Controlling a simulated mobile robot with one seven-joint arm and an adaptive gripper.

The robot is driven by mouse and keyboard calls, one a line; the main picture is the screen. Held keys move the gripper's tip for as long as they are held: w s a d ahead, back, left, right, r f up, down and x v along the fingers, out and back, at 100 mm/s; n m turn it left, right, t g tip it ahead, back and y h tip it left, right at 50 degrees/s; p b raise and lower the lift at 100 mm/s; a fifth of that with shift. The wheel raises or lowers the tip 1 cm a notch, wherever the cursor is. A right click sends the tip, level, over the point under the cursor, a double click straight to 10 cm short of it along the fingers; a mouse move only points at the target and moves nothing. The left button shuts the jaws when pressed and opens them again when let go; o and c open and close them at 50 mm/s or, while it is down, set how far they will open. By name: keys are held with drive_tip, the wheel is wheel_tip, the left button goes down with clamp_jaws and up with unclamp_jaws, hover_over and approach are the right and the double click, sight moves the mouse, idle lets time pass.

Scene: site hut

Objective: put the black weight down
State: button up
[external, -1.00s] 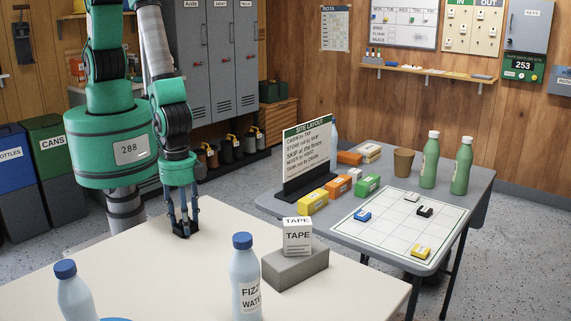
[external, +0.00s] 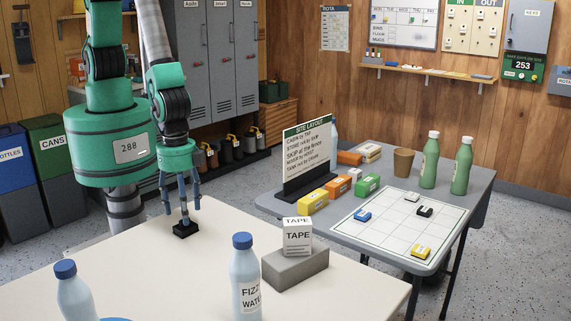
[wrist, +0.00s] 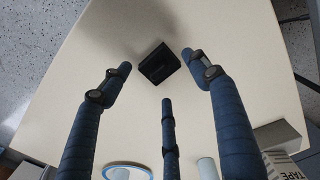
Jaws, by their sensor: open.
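The black weight (external: 185,230) rests on the cream table near its far edge. It also shows in the wrist view (wrist: 159,64) as a dark block lying on the bare tabletop. My gripper (external: 182,205) is open just above the weight, its blue fingers spread and apart from it. In the wrist view the fingers of my gripper (wrist: 160,82) are spread around and short of the block, with nothing between them.
On the cream table (external: 190,275) stand a fizzy water bottle (external: 245,275), another bottle (external: 75,293) and a tape box (external: 297,237) on a grey block (external: 295,267). A grey table (external: 463,190) with a grid sheet stands to the right. The tabletop around the weight is clear.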

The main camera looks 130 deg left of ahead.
wheel_tip(320, 180, up, 8)
drive_tip(key=p, duration=0.1)
drive_tip(key=shift+r, duration=0.2)
drive_tip(key=shift+r, duration=0.1)
idle(0.6)
drive_tip(key=s+a+r+t, duration=0.1)
drive_tip(key=s+a+r, duration=0.15)
drive_tip(key=r, duration=0.75)
drive_tip(key=s+a+r+t, duration=0.1)
drive_tip(key=s+r, duration=0.2)
drive_tip(key=r, duration=0.6)
drive_tip(key=s+a+r+t, duration=0.1)
drive_tip(key=s+a+r, duration=0.15)
drive_tip(key=r, duration=0.75)
drive_tip(key=s+a+r+t, duration=0.1)
drive_tip(key=s+a+r, duration=0.1)
drive_tip(key=s+r, duration=0.4)
drive_tip(key=s+a+r+t, duration=0.1)
drive_tip(key=s+r, duration=0.5)
drive_tip(key=s, duration=0.7)
drive_tip(key=shift+a+r+t, duration=0.3)
drive_tip(key=shift+a+r, duration=0.05)
drive_tip(key=shift+a, duration=0.1)
drive_tip(key=shift+s, duration=0.1)
